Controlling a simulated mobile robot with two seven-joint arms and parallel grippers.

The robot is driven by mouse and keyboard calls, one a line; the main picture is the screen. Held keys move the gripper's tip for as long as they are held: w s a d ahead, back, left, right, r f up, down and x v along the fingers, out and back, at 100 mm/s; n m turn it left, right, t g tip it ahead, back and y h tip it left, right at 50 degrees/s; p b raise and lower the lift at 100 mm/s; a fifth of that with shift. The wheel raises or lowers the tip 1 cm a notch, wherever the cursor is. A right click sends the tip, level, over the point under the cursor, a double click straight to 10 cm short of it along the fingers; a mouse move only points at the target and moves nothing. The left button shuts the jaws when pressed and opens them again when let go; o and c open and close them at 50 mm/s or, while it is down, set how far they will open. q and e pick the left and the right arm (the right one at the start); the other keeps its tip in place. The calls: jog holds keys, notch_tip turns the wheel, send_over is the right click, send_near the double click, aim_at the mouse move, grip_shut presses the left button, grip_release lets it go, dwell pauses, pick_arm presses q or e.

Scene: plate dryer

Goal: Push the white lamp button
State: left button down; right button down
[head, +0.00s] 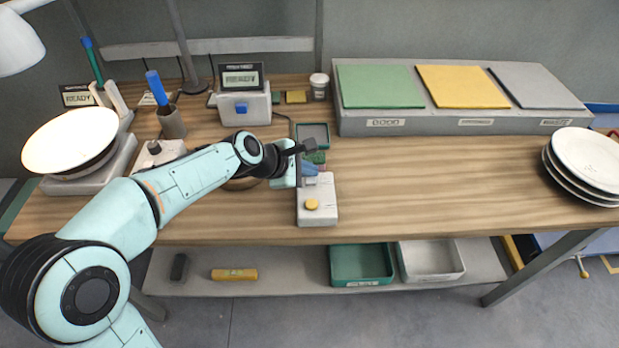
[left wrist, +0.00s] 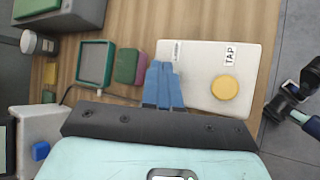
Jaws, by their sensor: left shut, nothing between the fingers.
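A white control box (head: 318,213) lies on the wooden table, in front of my left gripper. A round yellow button (head: 311,204) sits near its front end; in the left wrist view the button (left wrist: 225,87) is beside a "TAP" label. My left gripper (head: 309,170) is over the box's far end, with its blue fingers (left wrist: 163,84) shut and empty. The fingers cover part of the box; I see no white button there, and contact is unclear. A white lamp head (head: 18,42) hangs at the upper left. My right gripper is not in view.
A green tray (left wrist: 95,63) and green and maroon pads (left wrist: 126,66) lie beside the box. A white device with a blue button (head: 241,107) stands behind. A white plate (head: 70,140) rests at left, stacked plates (head: 585,160) at right. The table right of the box is clear.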

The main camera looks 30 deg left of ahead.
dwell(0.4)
pick_arm(q)
jog(key=shift+f, duration=0.45)
jog(key=shift+f+b, duration=0.25)
jog(key=shift+b, duration=0.1)
jog(key=shift+r, duration=0.1)
dwell(0.4)
jog(key=shift+r+p, duration=0.6)
jog(key=shift+p, duration=0.25)
